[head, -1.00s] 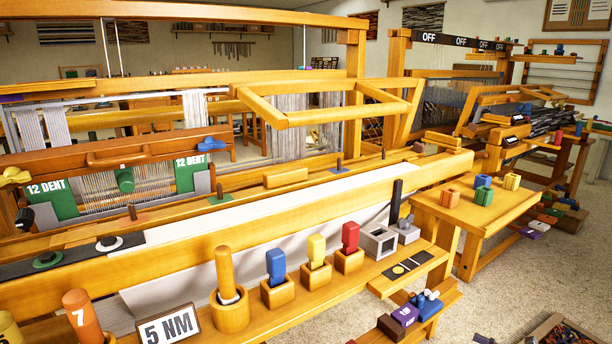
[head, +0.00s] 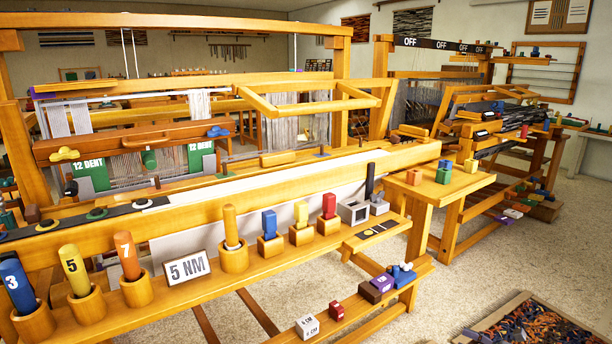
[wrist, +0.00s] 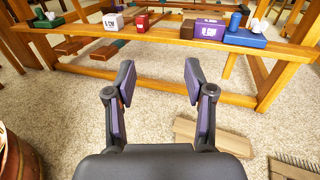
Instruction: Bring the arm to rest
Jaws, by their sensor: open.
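My gripper (wrist: 158,85) shows in the wrist view with its two dark, purple-padded fingers spread apart. Nothing is between them. It hangs over the speckled floor (wrist: 150,125), in front of a low wooden rail (wrist: 150,38) that carries small blocks. The arm and gripper do not show in the head view.
The loom's front shelf (head: 330,236) holds pegs in cups and a 5 NM sign (head: 187,268). On the low rail stand a white block (wrist: 112,22) and a purple block (wrist: 208,30). A wooden piece (wrist: 212,137) and a comb-like tool (wrist: 293,168) lie on the floor near my gripper.

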